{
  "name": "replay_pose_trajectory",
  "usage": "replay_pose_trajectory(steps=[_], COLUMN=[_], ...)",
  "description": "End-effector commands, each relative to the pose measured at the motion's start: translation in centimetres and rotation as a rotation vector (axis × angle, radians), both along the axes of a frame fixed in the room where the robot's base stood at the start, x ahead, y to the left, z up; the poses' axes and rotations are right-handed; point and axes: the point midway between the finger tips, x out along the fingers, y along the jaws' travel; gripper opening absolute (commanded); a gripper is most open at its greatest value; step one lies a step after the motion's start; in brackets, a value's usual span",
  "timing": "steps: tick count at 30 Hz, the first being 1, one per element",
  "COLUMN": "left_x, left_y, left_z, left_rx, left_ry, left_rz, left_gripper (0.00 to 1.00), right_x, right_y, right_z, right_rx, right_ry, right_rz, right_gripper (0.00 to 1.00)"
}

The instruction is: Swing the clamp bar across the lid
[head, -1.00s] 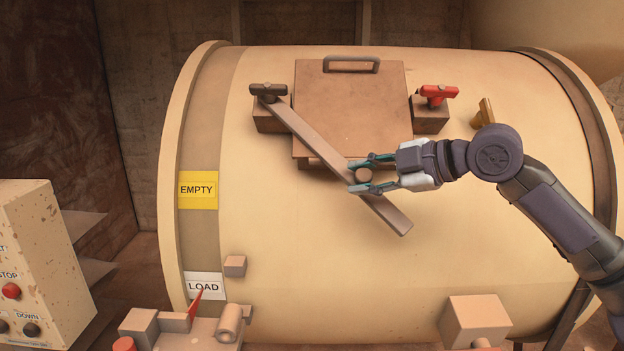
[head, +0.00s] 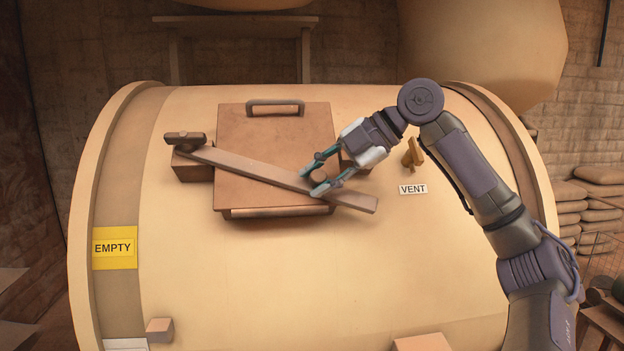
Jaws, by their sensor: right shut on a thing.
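The clamp bar (head: 255,168) is a long brown bar with its left end at the dark handle (head: 185,138) on the left block (head: 192,168). It slants down to the right across the lower part of the square brown lid (head: 270,130), and its free end lies past the lid's right edge. My right gripper (head: 314,182) is shut on the round knob (head: 318,178) near the bar's free end. The right block (head: 357,165) is mostly hidden behind my gripper, and its red handle is not visible. My left gripper is not in view.
The lid has a loop handle (head: 275,105) at its top. A yellow-brown vent lever (head: 412,153) stands above the VENT label (head: 413,189), close to my right arm. A small block (head: 160,329) sits low on the drum (head: 270,270). Sacks (head: 597,200) are stacked at the far right.

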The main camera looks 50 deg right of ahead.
Motion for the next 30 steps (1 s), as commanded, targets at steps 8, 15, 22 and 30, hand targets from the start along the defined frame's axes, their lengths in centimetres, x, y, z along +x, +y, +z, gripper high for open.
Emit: replay_pose_trajectory(steps=[8,15,22,30], left_x=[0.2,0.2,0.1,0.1], left_y=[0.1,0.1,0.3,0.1], left_z=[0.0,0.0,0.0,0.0], left_rx=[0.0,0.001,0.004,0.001], left_ry=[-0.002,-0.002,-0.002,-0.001], left_rz=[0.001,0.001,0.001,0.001], left_gripper=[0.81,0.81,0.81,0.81], right_x=[0.0,0.0,-0.1,-2.9], right_y=[-0.1,-0.1,-0.1,-1.7], right_z=[0.2,0.1,0.2,2.8], right_rx=[-0.002,0.0,0.0,-0.003], right_ry=[-0.006,-0.003,-0.002,-0.006], right_rz=[-0.007,-0.004,-0.003,-0.008], right_gripper=[0.35,0.57,0.57,0.57])
